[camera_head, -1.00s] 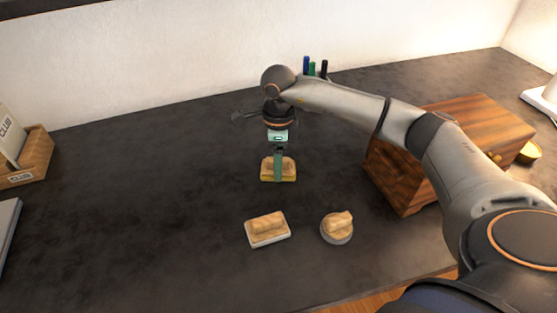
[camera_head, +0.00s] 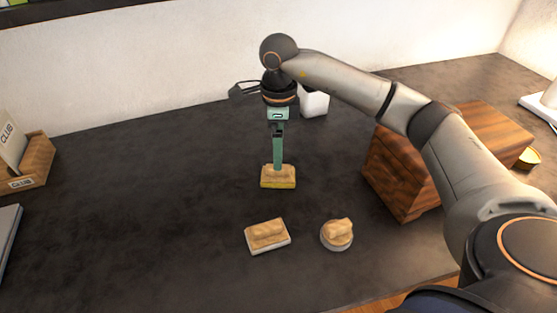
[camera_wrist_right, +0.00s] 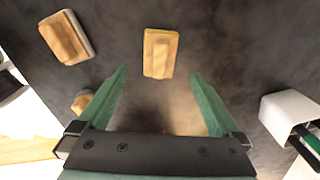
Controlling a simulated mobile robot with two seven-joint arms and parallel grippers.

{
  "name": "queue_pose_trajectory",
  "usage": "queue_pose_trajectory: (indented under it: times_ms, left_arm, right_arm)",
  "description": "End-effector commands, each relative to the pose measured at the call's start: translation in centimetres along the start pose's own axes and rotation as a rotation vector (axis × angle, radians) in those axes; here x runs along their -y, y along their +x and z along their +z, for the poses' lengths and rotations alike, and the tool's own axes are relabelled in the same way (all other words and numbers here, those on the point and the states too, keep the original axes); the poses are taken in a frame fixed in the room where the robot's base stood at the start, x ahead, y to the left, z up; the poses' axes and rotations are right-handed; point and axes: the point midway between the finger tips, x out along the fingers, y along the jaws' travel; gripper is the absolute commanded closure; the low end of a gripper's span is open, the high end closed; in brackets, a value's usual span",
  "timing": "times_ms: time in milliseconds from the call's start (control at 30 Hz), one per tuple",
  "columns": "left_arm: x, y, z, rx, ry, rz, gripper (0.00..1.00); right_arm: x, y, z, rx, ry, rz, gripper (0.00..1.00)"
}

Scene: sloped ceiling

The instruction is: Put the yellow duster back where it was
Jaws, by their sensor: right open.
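The yellow duster (camera_head: 278,178), a wooden block with a yellow base, rests on the dark desktop near the middle of the head view. My right gripper (camera_head: 278,162) points down over it, with green fingers. In the right wrist view the fingers (camera_wrist_right: 158,74) are apart and empty, and the yellow duster (camera_wrist_right: 160,53) lies beyond their tips. It appears clear of both fingers. A white-based rectangular duster (camera_head: 267,236) and a round duster (camera_head: 337,234) lie nearer the front edge. My left gripper is out of view.
A white pen cup (camera_head: 314,102) stands behind my right gripper, partly hidden by my arm. A wooden box (camera_head: 400,178) stands right, beneath my forearm. A wooden card holder (camera_head: 35,162) is at far left. The desktop between holder and dusters is clear.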

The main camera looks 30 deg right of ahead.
Motion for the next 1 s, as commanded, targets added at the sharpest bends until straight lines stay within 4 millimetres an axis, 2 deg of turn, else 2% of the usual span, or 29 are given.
queue_pose_trajectory:
  times_ms: [33,100,233,400,833,933,1000]
  left_arm:
    - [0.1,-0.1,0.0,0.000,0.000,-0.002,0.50]
    - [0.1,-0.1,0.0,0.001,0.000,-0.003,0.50]
    - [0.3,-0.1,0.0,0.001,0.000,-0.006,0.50]
    - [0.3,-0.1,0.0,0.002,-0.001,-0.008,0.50]
    - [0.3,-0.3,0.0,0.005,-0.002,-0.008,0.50]
    - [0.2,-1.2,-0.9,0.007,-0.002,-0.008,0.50]
    - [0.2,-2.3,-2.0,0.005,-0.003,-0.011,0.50]
  right_arm:
    - [0.1,-1.2,0.1,0.003,0.000,-0.004,0.00]
    - [0.0,-2.5,0.1,0.002,0.000,-0.002,0.00]
    - [0.0,-4.1,0.1,0.001,0.000,-0.002,0.00]
    - [-0.1,-4.9,0.0,-0.001,-0.001,0.001,0.00]
    - [0.0,-5.1,0.0,-0.001,0.000,0.001,0.00]
    - [0.0,-6.5,0.0,0.000,0.000,0.000,0.00]
    - [0.0,-8.2,0.0,0.000,0.000,0.000,0.00]
